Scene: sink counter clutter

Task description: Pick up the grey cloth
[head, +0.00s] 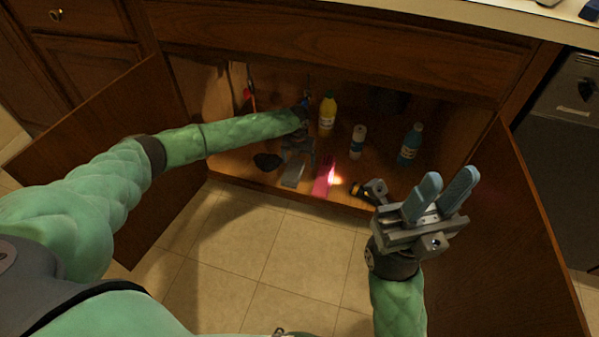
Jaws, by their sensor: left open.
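The grey cloth (292,177) appears as a small grey patch on the cabinet floor near its front edge. My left gripper (296,158) reaches into the cabinet from the left, points down and is open just above and behind the cloth. Its fingertips are small and dark, so I cannot tell whether they touch the cloth. My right gripper (447,182) is held up in front of the right door, with its two blue-grey fingers apart and nothing between them.
A yellow bottle (327,114), a white bottle (358,141) and a blue bottle (410,144) stand inside the cabinet. A dark lump (267,161), a pink item (324,176) and a yellow-black object (370,191) lie near the front. Open doors (95,150) flank the opening.

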